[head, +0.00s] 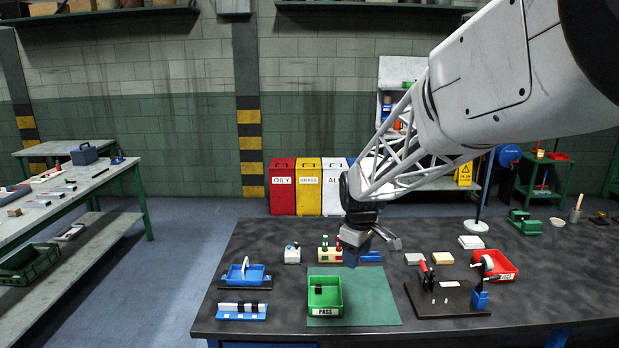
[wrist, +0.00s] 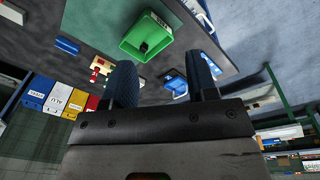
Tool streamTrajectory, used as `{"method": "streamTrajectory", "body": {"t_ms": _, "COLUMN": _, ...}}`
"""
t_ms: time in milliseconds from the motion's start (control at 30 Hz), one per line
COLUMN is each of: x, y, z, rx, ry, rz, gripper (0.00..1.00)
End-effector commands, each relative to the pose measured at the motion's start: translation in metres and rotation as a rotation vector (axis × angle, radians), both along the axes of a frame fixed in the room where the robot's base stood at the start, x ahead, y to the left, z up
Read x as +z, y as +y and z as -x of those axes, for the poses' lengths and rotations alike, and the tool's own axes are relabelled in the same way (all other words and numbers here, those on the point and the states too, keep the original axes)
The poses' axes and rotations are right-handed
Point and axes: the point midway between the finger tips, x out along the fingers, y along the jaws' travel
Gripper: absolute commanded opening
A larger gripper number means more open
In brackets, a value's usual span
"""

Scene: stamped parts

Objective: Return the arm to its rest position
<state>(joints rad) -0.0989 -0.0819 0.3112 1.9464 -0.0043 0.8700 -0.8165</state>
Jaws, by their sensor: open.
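My gripper (head: 371,250) hangs above the back part of the dark workbench (head: 270,245), behind and to the right of the green PASS bin (head: 325,308). Its two fingers are spread and nothing shows between them; the wrist view also shows my gripper (wrist: 163,78) open and empty. The green PASS bin stands on a green mat (head: 376,306) and holds a small dark part (head: 319,289). The bin also shows in the wrist view (wrist: 160,22), beyond the fingers. My arm reaches in from the upper right.
A blue tray (head: 257,281) and a blue-and-white rack (head: 242,311) stand at the left. A dark fixture board (head: 452,309) and a red bin (head: 506,269) are at the right. Small blocks and a rack with red-topped pieces (head: 324,257) line the back. Floor is clear left of the bench.

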Motion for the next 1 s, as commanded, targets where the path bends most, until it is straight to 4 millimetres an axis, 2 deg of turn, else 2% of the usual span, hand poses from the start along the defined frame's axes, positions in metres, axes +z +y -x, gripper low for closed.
{"method": "streamTrajectory", "body": {"t_ms": 100, "x": 0.018, "y": -0.010, "z": 0.031, "rx": -0.080, "ry": -0.014, "rz": -0.008, "gripper": 0.53}}
{"method": "streamTrajectory", "body": {"t_ms": 467, "x": 0.053, "y": -0.033, "z": 0.126, "rx": -0.324, "ry": -0.049, "rz": -0.037, "gripper": 0.53}}
{"method": "streamTrajectory", "body": {"t_ms": 700, "x": 0.065, "y": -0.046, "z": 0.190, "rx": -0.486, "ry": -0.072, "rz": -0.060, "gripper": 0.53}}
{"method": "streamTrajectory", "body": {"t_ms": 1000, "x": 0.067, "y": -0.058, "z": 0.269, "rx": -0.690, "ry": -0.098, "rz": -0.094, "gripper": 0.53}}
